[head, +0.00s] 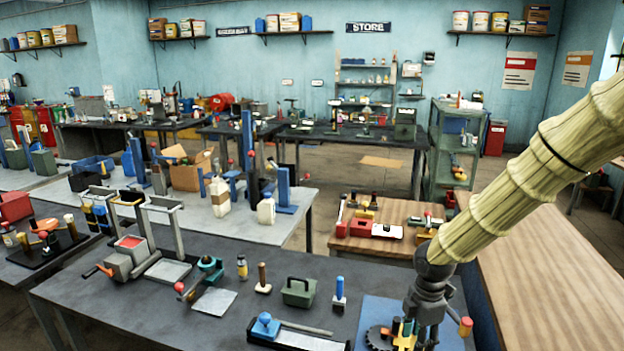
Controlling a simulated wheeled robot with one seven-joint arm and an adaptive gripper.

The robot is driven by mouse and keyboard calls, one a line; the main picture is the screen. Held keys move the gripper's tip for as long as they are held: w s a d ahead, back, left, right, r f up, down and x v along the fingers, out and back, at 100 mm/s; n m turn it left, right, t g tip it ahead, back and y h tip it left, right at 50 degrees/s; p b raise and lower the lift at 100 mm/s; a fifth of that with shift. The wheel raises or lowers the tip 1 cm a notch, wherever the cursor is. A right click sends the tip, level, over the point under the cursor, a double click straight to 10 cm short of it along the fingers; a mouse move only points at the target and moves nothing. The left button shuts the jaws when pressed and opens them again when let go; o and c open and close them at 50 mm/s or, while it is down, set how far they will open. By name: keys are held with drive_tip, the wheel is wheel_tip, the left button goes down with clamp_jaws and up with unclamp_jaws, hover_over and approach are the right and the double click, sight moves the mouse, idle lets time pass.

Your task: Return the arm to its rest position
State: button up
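My arm, in a pale ribbed sleeve, comes in from the upper right of the head view and slopes down to the left. My dark grey gripper (420,330) points down at the front right, over or in front of a blue mat (375,312) on the near dark bench. Small yellow and teal parts (403,330) and a dark gear (378,338) show beside its fingers. The fingertips are partly lost among these dark parts, so I cannot tell whether they are apart or hold anything.
A bare wooden bench (550,280) lies to the right under my arm. White jugs (219,196) stand on the bench behind.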

drive_tip(key=s+a+f+m+y+b, duration=0.1)
drive_tip(key=s+a+f+m+b, duration=0.15)
drive_tip(key=s+f, duration=0.4)
drive_tip(key=s+a+f+m+b, duration=0.15)
drive_tip(key=s+f+m, duration=0.25)
drive_tip(key=f, duration=0.6)
drive_tip(key=s+a+f+m+y+b, duration=0.1)
drive_tip(key=s+a+f+m, duration=0.3)
drive_tip(key=f, duration=0.5)
drive_tip(key=s+d+f+m+h+b, duration=0.1)
drive_tip(key=s+f+m, duration=0.4)
drive_tip(key=s, duration=0.5)
drive_tip(key=s+d+f+m+h+b, duration=0.1)
drive_tip(key=s+d+f+m+b, duration=0.3)
drive_tip(key=s+f, duration=0.5)
drive_tip(key=shift+s+d+m, duration=0.2)
drive_tip(key=shift+s+m, duration=0.25)
drive_tip(key=shift+s, duration=0.1)
drive_tip(key=shift+r, duration=0.1)
